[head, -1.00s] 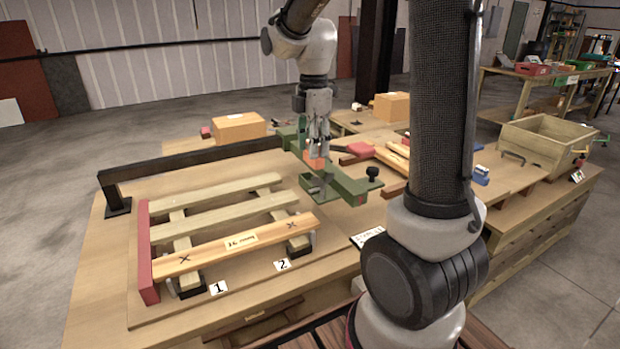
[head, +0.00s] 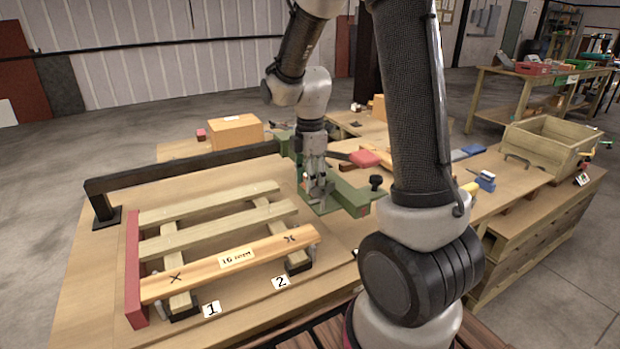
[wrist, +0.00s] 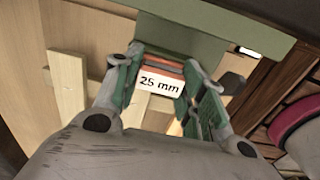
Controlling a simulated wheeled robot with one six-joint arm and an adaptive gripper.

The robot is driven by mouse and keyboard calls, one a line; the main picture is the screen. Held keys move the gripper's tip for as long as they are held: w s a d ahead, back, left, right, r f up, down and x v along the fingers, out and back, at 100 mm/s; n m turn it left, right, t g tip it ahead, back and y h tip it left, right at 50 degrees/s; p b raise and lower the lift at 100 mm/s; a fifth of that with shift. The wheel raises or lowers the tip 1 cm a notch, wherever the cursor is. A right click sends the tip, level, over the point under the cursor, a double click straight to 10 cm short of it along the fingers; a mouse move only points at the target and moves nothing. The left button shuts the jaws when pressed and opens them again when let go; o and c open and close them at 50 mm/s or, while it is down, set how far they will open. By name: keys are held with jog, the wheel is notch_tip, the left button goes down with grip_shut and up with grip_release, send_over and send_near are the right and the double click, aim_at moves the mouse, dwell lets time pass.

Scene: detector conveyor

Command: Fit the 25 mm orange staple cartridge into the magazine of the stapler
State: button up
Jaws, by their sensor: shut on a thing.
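The orange staple cartridge (wrist: 160,84), with a white "25 mm" label, sits between the two green-padded fingers of my gripper (wrist: 166,68) in the wrist view. My gripper is shut on it. In the head view my gripper (head: 318,190) is low at the near side of the green stapler (head: 350,196), where its magazine is. The fingers hide the cartridge and most of the magazine there. The stapler's green body (wrist: 235,28) runs just beyond the fingertips in the wrist view. I cannot tell whether the cartridge is inside the magazine or just above it.
A pallet frame with a "16 mm" labelled board (head: 235,258) lies left of the stapler. A black rail (head: 190,168) runs behind it. A red-ended tool (head: 365,158) and a black knob (head: 376,183) are close to the right. A cardboard box (head: 236,132) stands behind.

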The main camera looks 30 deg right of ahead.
jog(key=shift+f, duration=0.15)
jog(key=o, duration=1)
notch_tip(320, 180, up, 12)
jog(key=s+r+m+t, duration=0.1)
jog(key=s+m, duration=0.5)
jog(key=s, duration=0.1)
jog(key=s+d+r+m+t, duration=0.1)
jog(key=s+r+m+t, duration=0.1)
jog(key=s+m, duration=0.4)
jog(key=s+r+m+t, duration=0.1)
jog(key=s+m, duration=0.5)
jog(key=s, duration=0.1)
jog(key=shift+s+d+r, duration=0.2)
jog(key=shift+s+r, duration=0.1)
jog(key=shift+s, duration=0.05)
